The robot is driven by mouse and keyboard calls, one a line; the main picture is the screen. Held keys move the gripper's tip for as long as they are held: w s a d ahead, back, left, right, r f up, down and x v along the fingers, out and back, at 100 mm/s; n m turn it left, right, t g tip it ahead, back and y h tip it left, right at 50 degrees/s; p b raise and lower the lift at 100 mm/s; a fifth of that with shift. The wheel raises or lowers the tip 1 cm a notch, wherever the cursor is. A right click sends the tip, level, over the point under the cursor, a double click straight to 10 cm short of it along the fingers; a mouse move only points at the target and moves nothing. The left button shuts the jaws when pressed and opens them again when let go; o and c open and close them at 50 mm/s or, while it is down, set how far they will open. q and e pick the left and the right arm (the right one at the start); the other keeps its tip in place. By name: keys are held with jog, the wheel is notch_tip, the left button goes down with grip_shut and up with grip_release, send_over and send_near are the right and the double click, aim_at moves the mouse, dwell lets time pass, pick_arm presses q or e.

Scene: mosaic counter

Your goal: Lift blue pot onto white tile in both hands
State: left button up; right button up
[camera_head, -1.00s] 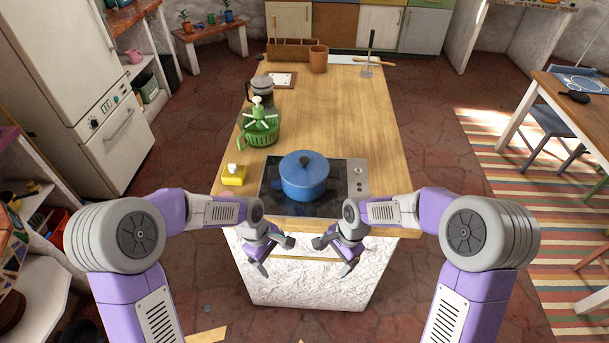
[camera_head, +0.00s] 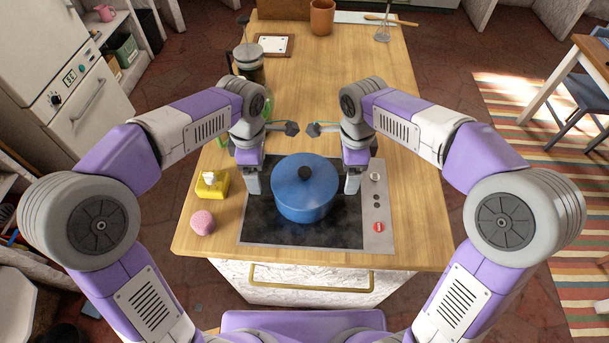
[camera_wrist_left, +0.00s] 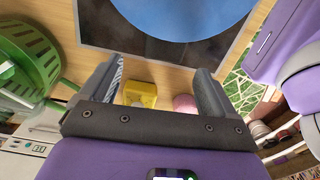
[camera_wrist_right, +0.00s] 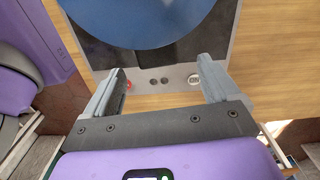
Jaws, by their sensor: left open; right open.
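The blue pot (camera_head: 305,188), with its blue lid and dark knob, stands upright on the black cooktop (camera_head: 290,232); it also shows in the left wrist view (camera_wrist_left: 185,15) and the right wrist view (camera_wrist_right: 145,20). My left gripper (camera_head: 252,182) points down just left of the pot, open and empty. My right gripper (camera_head: 352,182) points down just right of it, also open and empty. The pot's side handles are not clearly visible. The white tile (camera_head: 274,44) lies in a brown frame farther back on the wooden counter, clear of the pot.
A yellow sponge holder (camera_head: 212,184) and a pink ball-like item (camera_head: 202,222) sit left of the cooktop. A glass press (camera_head: 248,62) and green basket (camera_wrist_left: 25,60) stand behind my left arm. A terracotta pot (camera_head: 321,17) stands at the back. The counter's middle is clear.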

pick_arm(q)
jog(key=shift+s, duration=0.4)
pick_arm(e)
jog(key=shift+s+f, duration=0.1)
jog(key=shift+s, duration=0.3)
pick_arm(q)
jog(key=shift+w+f, duration=0.15)
jog(key=shift+w, duration=0.05)
pick_arm(e)
jog(key=shift+w, duration=0.2)
pick_arm(q)
jog(key=shift+s, duration=0.15)
pick_arm(e)
jog(key=shift+s+f, duration=0.1)
jog(key=shift+s, duration=0.05)
pick_arm(q)
jog(key=shift+f, duration=0.35)
pick_arm(e)
jog(key=shift+f, duration=0.3)
pick_arm(q)
notch_tip(320, 180, down, 7)
jog(key=shift+r, duration=0.1)
pick_arm(e)
notch_tip(320, 180, down, 7)
jog(key=shift+r, duration=0.1)
pick_arm(q)
grip_shut()
pick_arm(e)
grip_shut()
